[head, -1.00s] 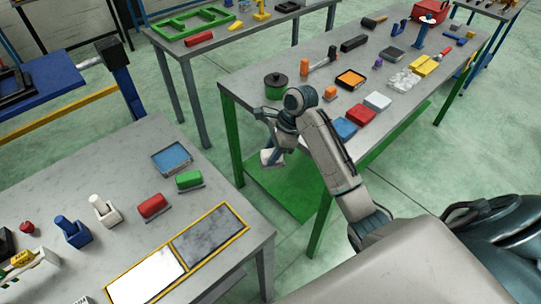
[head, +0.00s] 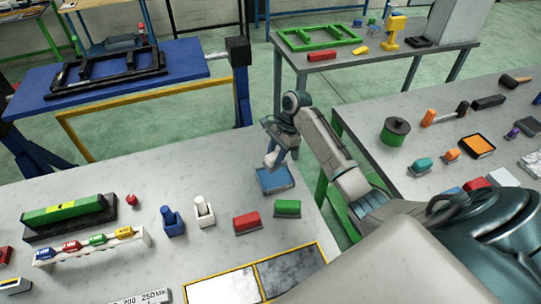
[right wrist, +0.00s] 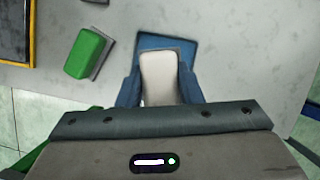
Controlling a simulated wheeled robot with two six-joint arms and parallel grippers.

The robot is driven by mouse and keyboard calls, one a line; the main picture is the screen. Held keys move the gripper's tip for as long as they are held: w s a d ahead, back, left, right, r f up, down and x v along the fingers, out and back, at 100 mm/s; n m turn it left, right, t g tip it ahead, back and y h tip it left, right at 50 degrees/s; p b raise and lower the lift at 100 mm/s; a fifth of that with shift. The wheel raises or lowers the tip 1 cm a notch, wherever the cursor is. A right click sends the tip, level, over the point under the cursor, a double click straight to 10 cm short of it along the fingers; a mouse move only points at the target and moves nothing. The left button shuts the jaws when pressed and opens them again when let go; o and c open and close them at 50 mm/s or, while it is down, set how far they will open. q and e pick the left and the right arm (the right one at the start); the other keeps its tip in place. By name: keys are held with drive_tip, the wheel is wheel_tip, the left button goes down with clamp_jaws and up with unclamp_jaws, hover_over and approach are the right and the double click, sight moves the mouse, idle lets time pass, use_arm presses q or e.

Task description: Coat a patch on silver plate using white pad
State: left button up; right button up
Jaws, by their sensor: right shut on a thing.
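My right gripper (head: 272,152) is shut on the white pad (right wrist: 160,78), which shows between its two blue fingers in the right wrist view. In the head view the white pad (head: 270,160) hangs over the blue tray (head: 278,188) on the near table. I cannot tell whether the pad touches the tray's blue surface. The silver plate (head: 290,270) is a grey mottled panel in a yellow frame, beside a white panel (head: 222,288), at the table's near edge. The plate's corner also shows in the right wrist view (right wrist: 14,28). My left gripper is not in view.
A green block (head: 287,208) and a red block (head: 246,222) stand between the tray and the plate. White (head: 204,212) and blue (head: 173,222) holders stand further left. A second table with a green pot (head: 395,131) is at the right.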

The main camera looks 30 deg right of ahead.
drive_tip(key=shift+w, duration=0.1)
drive_tip(key=shift+s+f, duration=0.25)
drive_tip(key=shift+f, duration=0.85)
wheel_tip(320, 180, down, 3)
drive_tip(key=shift+w+f+b, duration=0.1)
drive_tip(key=shift+w+b, duration=0.05)
drive_tip(key=shift+b, duration=0.8)
drive_tip(key=shift+f+b, duration=0.25)
drive_tip(key=shift+b, duration=0.2)
drive_tip(key=shift+f, duration=0.45)
drive_tip(key=shift+f+p, duration=0.1)
drive_tip(key=shift+p, duration=0.6)
idle(1.5)
drive_tip(key=shift+r+p, duration=0.8)
drive_tip(key=shift+r, duration=2.8)
